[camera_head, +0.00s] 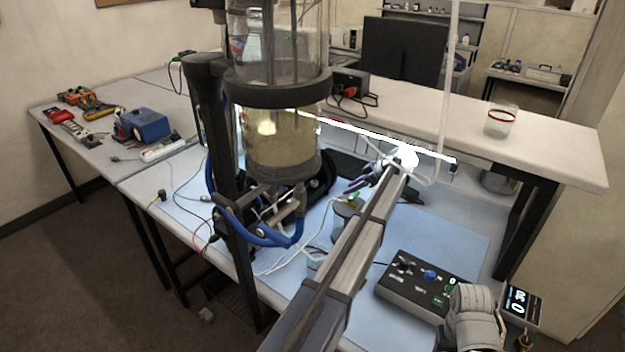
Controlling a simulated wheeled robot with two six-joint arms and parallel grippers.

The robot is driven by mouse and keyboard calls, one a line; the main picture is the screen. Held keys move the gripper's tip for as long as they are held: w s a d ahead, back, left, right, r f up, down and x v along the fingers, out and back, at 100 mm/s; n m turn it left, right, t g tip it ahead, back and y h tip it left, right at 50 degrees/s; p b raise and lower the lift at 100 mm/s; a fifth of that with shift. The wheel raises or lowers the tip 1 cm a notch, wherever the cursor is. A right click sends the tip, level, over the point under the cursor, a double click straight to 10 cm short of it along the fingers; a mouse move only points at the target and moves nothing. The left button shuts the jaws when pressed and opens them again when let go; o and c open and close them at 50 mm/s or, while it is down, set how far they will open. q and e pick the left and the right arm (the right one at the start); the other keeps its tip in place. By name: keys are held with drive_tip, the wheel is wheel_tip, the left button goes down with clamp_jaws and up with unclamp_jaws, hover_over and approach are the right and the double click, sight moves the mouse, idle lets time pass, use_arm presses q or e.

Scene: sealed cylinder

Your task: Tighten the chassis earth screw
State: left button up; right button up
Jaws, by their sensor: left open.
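A clear cylinder (278,138) with dark collars, holding yellowish liquid, stands upright on a dark post over the blue bench mat. Metal fittings and blue hoses (262,236) hang below it. My left gripper (357,185) has dark purple-grey fingers, right of the cylinder's lower end and above the mat. It is open and I see nothing in it. My left arm crosses the bench in front of it. I cannot make out the chassis earth screw. A yellow and black handle (525,340), perhaps a screwdriver, shows at the lower right.
A black control box (423,287) with knobs and a small display (521,303) are at the right. A glass jar (500,120) stands on the raised shelf. Loose cables cross the mat (455,232). Tools and a blue device (143,124) lie on the left bench.

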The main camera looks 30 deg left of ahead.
sight(315, 182)
use_arm(q)
drive_tip(key=a, duration=0.4)
drive_tip(key=s+a, duration=0.1)
drive_tip(key=a, duration=0.7)
drive_tip(key=shift+s+a, duration=0.1)
drive_tip(key=shift+s, duration=0.05)
drive_tip(key=shift+a+f+b, duration=0.35)
drive_tip(key=shift+f+b, duration=0.1)
drive_tip(key=shift+f, duration=0.05)
drive_tip(key=shift+s, duration=0.1)
clamp_jaws()
